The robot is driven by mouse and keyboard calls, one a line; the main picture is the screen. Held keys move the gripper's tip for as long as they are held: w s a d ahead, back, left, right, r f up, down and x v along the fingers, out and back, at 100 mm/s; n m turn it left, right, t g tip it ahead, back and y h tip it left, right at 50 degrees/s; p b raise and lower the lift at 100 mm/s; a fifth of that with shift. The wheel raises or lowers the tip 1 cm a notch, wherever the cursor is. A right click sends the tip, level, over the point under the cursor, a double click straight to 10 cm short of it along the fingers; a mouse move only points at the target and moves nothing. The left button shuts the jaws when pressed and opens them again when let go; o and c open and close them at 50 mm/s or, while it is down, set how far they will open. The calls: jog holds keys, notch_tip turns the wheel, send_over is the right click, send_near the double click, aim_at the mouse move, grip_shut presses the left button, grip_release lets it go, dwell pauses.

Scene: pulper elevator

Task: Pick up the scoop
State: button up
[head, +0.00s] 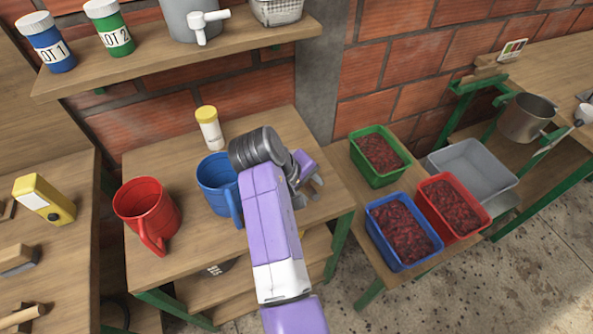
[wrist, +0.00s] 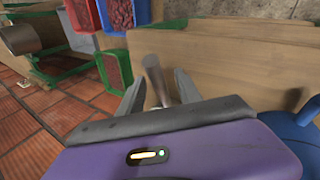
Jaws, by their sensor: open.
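My gripper (head: 312,182) is open over the right part of the wooden table in the head view. In the wrist view, a grey-brown, handle-like bar (wrist: 153,76) lies between the two spread fingers. It appears to be part of the scoop, but the rest is hidden by my gripper and I cannot tell whether the fingers touch it. No scoop is clearly visible in the head view, where my arm covers part of the table.
A blue jug (head: 215,185) stands close left of my arm, with a red jug (head: 147,212) farther left. A yellow-lidded bottle (head: 209,128) stands behind. Green (head: 365,178), blue (head: 380,245) and red (head: 437,218) crates of red berries are at right, beside a grey tub (head: 470,165).

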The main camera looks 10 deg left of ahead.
jog(key=shift+w+f, duration=0.1)
jog(key=shift+f, duration=0.1)
grip_shut()
dwell(1.3)
